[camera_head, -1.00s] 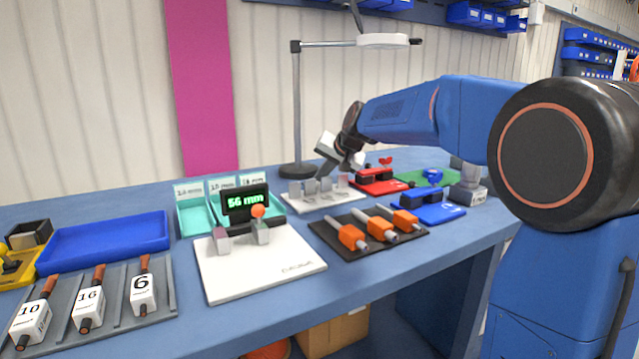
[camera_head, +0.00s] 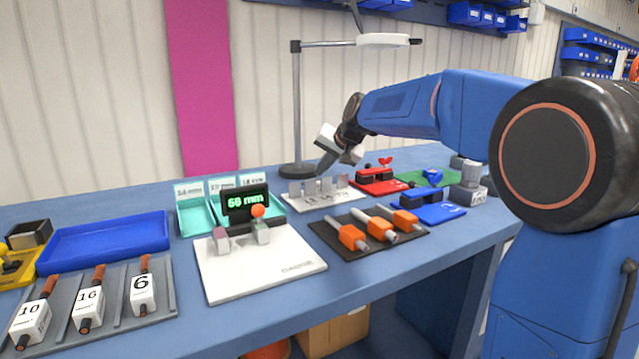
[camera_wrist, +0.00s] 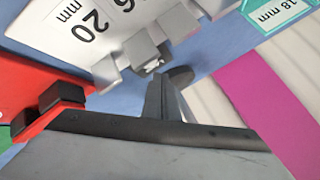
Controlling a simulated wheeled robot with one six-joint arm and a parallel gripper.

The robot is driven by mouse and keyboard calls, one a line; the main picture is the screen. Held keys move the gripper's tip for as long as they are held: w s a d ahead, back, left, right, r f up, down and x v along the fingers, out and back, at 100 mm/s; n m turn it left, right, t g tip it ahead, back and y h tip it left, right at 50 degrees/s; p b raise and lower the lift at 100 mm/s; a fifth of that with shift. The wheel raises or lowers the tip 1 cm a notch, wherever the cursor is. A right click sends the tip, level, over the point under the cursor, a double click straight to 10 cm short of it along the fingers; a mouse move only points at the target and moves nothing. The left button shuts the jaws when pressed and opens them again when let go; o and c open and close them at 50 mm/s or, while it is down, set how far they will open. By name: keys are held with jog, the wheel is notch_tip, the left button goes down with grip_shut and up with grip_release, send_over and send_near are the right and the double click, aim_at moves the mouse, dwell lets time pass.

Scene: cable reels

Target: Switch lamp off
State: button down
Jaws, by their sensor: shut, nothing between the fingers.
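The lamp (camera_head: 297,110) stands at the back of the bench, with a dark round base, a thin upright pole and a pale head (camera_head: 383,41) on a side arm. My gripper (camera_head: 322,169) is shut and empty, its tips pointing down just right of the lamp base (camera_head: 298,171). In the wrist view my gripper (camera_wrist: 158,82) shows its narrow fingers near a dark rounded piece (camera_wrist: 180,76) that looks like the lamp base. Whether they touch it I cannot tell. I cannot make out the lamp's switch or whether the head is lit.
A white board (camera_head: 318,203) with upright grey blocks lies just below the gripper; it also fills the top of the wrist view (camera_wrist: 40,25). A red fixture (camera_head: 381,184) is to its right. Turquoise bins (camera_head: 195,222) and a display stand left of the lamp.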

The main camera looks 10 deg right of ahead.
jog(key=shift+r, duration=2.4)
